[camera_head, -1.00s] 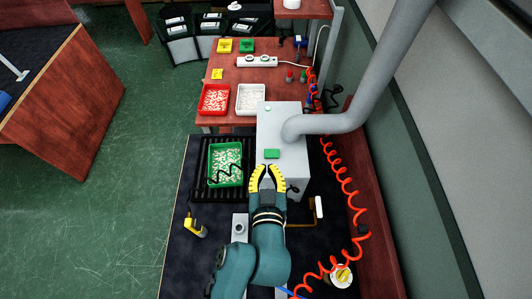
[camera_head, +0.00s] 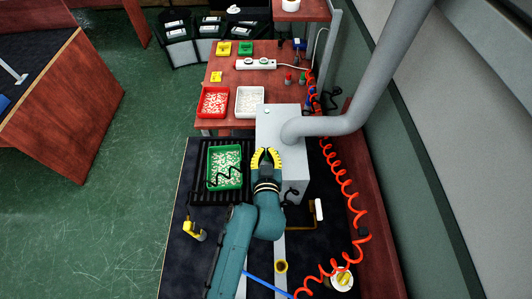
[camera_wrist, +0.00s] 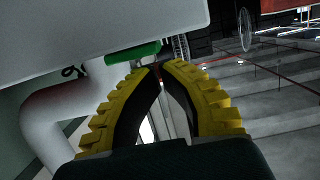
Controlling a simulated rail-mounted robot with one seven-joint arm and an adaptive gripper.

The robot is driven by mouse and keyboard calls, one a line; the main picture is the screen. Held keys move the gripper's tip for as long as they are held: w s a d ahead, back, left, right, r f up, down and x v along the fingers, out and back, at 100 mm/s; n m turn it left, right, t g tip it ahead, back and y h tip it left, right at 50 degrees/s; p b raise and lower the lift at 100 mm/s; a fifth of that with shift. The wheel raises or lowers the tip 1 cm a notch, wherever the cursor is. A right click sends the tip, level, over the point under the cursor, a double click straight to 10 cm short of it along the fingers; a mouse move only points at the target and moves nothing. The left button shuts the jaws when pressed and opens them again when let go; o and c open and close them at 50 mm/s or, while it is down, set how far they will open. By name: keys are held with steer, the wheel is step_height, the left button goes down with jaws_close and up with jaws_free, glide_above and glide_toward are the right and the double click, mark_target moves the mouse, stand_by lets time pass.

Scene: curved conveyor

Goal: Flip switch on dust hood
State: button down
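The dust hood (camera_head: 280,122) is a pale grey box with a thick grey pipe joining its top right. In the wrist view the hood (camera_wrist: 110,22) fills the upper left. A green block, apparently the switch (camera_wrist: 133,53), shows at the hood's lower edge there. In the head view this block is hidden behind my gripper. My gripper (camera_head: 266,151) has yellow ribbed fingers and lies over the hood's near left part. In the wrist view the fingertips (camera_wrist: 161,68) are nearly together, close beside the green block, with nothing seen held. I cannot tell whether they touch it.
The thick grey pipe (camera_head: 370,85) rises to the upper right. A green tray (camera_head: 225,170) sits left of the hood. A red tray (camera_head: 214,100) and a white tray (camera_head: 249,100) stand beyond. An orange coiled hose (camera_head: 345,185) runs along the right.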

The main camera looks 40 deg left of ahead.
steer(key=shift+s+a+f+n+b, duration=0.1)
steer(key=shift+f+n+b, duration=0.2)
steer(key=shift+f+b, duration=0.15)
steer(key=shift+s+a+f+n+b, duration=0.1)
steer(key=shift+f+n+b, duration=0.2)
steer(key=shift+f+b, duration=0.15)
steer(key=shift+r+p, duration=0.3)
steer(key=shift+r, duration=0.1)
steer(key=r+p, duration=0.4)
steer(key=shift+s+a+r, duration=0.2)
steer(key=shift+r, duration=0.05)
steer(key=v, duration=1)
steer(key=shift+s+f+b, duration=0.2)
steer(key=shift+f+b, duration=0.15)
steer(key=shift+a, duration=0.2)
